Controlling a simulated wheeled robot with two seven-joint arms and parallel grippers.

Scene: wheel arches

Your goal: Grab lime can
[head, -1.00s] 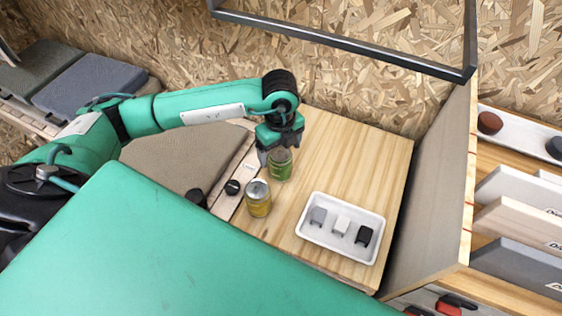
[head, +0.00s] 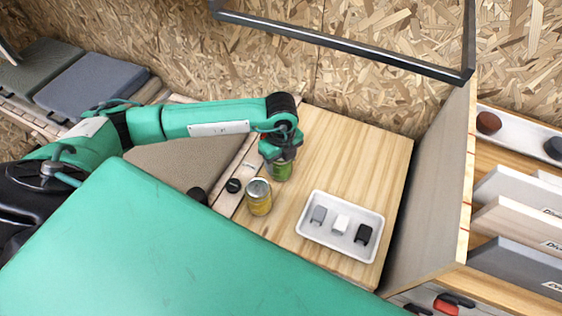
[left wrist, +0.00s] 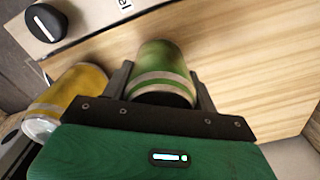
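The lime can (head: 279,171) is a green can with a pale band. It stands on the wooden table near its left edge, its upper part hidden by my left gripper (head: 279,153). In the left wrist view the lime can (left wrist: 162,70) lies between the two dark fingers of my left gripper (left wrist: 160,80), one on each side. The fingers look open, with little room beside the can; I cannot tell whether either touches it. My right gripper is not in view.
A yellow can (head: 259,198) stands close in front of the lime can. It also shows in the left wrist view (left wrist: 72,90). A white tray (head: 308,232) with small blocks is to the right. A dark round knob (head: 233,186) lies left. The table's back right is clear.

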